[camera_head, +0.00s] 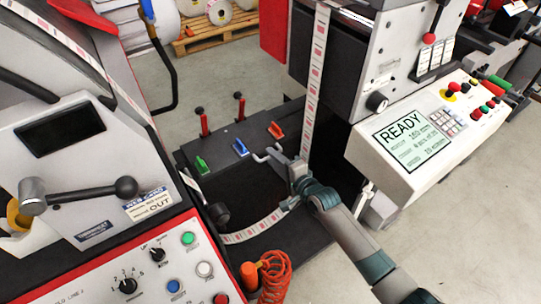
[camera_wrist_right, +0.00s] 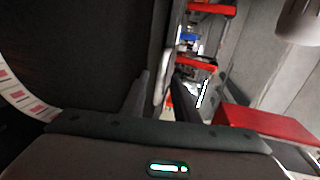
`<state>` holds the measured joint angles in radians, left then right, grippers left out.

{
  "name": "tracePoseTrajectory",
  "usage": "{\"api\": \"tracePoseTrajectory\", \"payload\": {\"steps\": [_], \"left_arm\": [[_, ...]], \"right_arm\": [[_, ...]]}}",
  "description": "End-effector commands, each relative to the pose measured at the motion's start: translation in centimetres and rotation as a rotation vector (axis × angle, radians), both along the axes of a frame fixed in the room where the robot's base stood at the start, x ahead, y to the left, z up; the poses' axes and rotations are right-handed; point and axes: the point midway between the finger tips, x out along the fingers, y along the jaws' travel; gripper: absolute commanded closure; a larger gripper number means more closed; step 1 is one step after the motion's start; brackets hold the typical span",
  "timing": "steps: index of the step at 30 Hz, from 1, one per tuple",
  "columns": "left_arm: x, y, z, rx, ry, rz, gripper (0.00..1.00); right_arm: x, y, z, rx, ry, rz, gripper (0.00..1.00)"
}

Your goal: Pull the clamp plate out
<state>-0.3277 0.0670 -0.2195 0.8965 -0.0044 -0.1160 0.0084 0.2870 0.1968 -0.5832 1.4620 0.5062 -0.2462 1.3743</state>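No part is plainly marked as the clamp plate, so I cannot tell which one it is. In the head view, a dark box (camera_head: 222,142) in the middle carries a green handle (camera_head: 202,165), a blue handle (camera_head: 240,147) and an orange handle (camera_head: 276,130). My right gripper (camera_head: 264,155) is at the front right of this box, close to the blue and orange handles. Its fingers are apart, and they also show apart in the right wrist view (camera_wrist_right: 163,95). I see nothing clearly held. A lever with a black knob (camera_head: 126,187) sits beside an "OUT" label at left. My left gripper is out of view.
A printed label web (camera_head: 317,75) hangs just behind my right wrist and curves low (camera_head: 255,230) toward the left machine. Two red posts (camera_head: 204,123) stand behind the handles. A control console (camera_head: 415,140) reading READY is at right. An orange coiled hose (camera_head: 275,272) is at front.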

Motion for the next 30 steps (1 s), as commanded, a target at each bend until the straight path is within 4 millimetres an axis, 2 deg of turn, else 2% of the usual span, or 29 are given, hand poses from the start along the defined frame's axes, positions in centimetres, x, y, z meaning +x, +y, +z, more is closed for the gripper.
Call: {"api": "tracePoseTrajectory", "payload": {"steps": [6, 18, 21, 22, 30], "left_arm": [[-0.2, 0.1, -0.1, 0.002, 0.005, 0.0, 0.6], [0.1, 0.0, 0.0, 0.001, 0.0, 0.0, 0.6], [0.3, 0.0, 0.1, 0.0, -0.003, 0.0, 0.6], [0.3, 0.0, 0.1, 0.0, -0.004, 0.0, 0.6], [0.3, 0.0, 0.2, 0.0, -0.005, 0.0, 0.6]], "right_arm": [[1.5, 1.0, -0.4, 0.001, 0.001, 0.0, 0.73], [1.8, 1.2, -0.5, 0.001, 0.001, 0.0, 0.73], [1.8, 1.2, -0.5, 0.0, 0.001, 0.0, 0.96], [1.8, 1.2, -0.5, 0.0, 0.001, 0.0, 1.0], [1.6, 1.0, -0.8, -0.003, 0.006, 0.0, 1.0]]}}
